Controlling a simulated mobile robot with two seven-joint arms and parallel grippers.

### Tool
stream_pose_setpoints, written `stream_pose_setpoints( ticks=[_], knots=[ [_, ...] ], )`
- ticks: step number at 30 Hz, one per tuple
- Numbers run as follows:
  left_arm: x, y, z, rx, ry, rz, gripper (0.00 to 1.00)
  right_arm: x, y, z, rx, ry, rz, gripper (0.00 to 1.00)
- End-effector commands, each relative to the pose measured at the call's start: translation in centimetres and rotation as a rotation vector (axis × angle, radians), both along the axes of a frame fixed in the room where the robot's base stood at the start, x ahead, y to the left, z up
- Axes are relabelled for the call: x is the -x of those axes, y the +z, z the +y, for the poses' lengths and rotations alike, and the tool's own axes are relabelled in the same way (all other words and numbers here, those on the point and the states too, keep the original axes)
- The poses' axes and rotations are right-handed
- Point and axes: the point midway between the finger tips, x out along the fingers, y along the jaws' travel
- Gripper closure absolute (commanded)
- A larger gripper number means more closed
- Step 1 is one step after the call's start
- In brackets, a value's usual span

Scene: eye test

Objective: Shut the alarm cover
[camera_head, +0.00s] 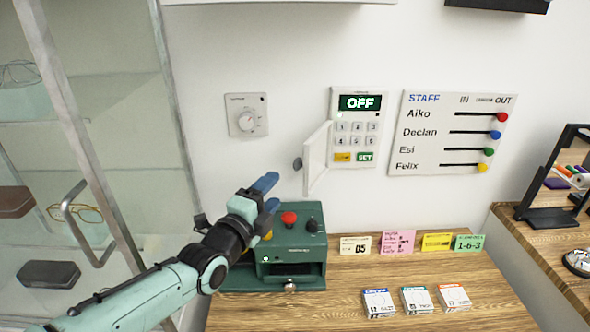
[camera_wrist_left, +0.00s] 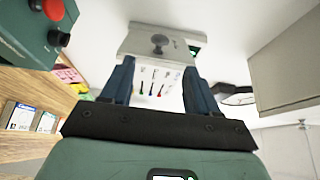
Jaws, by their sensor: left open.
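The alarm panel (camera_head: 341,112) is on the white wall, with a green display reading OFF above its keypad. Its white cover (camera_head: 317,160) stands open at the panel's left side, swung out from the wall. A dark round knob (camera_head: 298,164) is on the cover's outer face. My left gripper (camera_head: 269,193) is open and empty, left of and a little below the cover, apart from it. In the left wrist view, the cover (camera_wrist_left: 135,42) and its knob (camera_wrist_left: 159,41) appear beyond the open fingers (camera_wrist_left: 158,70). My right gripper is not in view.
A green machine (camera_head: 290,250) with a red button stands on the wooden counter (camera_head: 340,300) below my left gripper. A thermostat (camera_head: 246,115) and staff board (camera_head: 455,133) flank the panel. Cards and small boxes (camera_head: 416,299) are at right. A glass cabinet (camera_head: 90,150) is at left.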

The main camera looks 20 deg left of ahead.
Motion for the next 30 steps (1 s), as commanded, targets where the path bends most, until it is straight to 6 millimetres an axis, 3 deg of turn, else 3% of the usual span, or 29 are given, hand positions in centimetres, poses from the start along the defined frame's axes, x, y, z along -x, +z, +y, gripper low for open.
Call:
stream_pose_setpoints(
  ticks=[7, 21, 30],
  knots=[
    [-2.3, 0.0, -0.2, 0.001, -0.002, 0.001, 0.4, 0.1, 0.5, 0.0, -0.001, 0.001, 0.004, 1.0],
    [-11.5, 0.1, -0.5, 0.002, 0.0, 0.0, 0.4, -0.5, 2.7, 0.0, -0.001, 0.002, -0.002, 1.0],
    [-13.4, 0.0, -0.5, 0.002, 0.001, -0.001, 0.4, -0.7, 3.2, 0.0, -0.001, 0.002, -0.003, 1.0]
  ],
)
